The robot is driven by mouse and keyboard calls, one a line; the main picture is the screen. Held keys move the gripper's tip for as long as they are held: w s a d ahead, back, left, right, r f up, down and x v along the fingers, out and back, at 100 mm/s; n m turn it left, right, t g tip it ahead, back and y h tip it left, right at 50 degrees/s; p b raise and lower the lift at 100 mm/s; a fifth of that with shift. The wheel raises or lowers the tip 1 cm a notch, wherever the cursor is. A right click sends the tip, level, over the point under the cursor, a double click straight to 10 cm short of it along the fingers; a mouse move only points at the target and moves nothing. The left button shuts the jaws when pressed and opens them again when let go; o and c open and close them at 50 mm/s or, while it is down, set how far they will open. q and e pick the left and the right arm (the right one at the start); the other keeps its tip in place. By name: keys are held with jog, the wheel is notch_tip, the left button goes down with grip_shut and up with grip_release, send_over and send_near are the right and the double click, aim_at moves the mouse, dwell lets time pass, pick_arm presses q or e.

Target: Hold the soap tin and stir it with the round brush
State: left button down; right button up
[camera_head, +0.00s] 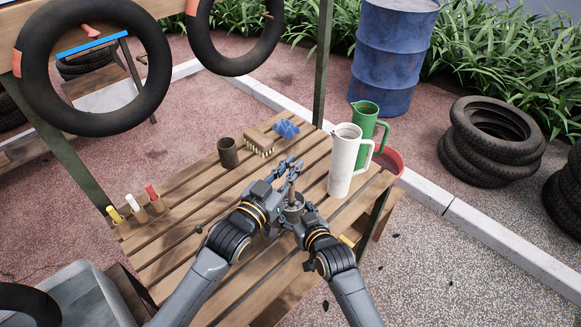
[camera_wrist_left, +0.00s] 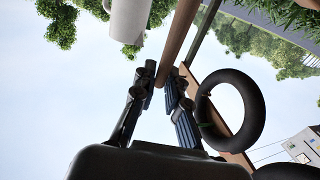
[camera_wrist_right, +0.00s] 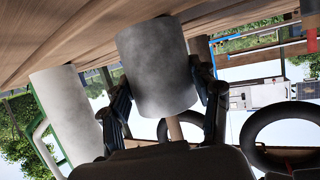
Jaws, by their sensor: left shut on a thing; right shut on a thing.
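The grey soap tin (camera_head: 293,211) is held upright above the front right part of the slatted table. My right gripper (camera_head: 292,216) is shut around its side; the tin (camera_wrist_right: 155,68) fills the middle of the right wrist view between the fingers. The round brush's wooden handle (camera_wrist_right: 174,128) shows beyond the tin's edge there. My left gripper (camera_head: 291,172) is above the tin, shut on the brush handle. In the left wrist view the wooden handle (camera_wrist_left: 181,35) runs between the fingertips (camera_wrist_left: 160,77). The brush head is hidden, apparently inside the tin.
A white jug (camera_head: 343,165) stands close to the right of my grippers, a green jug (camera_head: 369,119) behind it. A brown cup (camera_head: 228,153), a scrub brush (camera_head: 260,143) and a blue object (camera_head: 287,129) stand farther back. Markers (camera_head: 133,204) sit at the left. The table's middle left is clear.

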pick_arm(q)
jog(key=shift+r, duration=4.5)
jog(key=shift+r, duration=0.1)
notch_tip(320, 180, up, 3)
jog(key=shift+f, duration=0.1)
pick_arm(e)
jog(key=o, duration=1.4)
jog(key=v, duration=1.2)
jog(key=shift+d+f, duration=0.1)
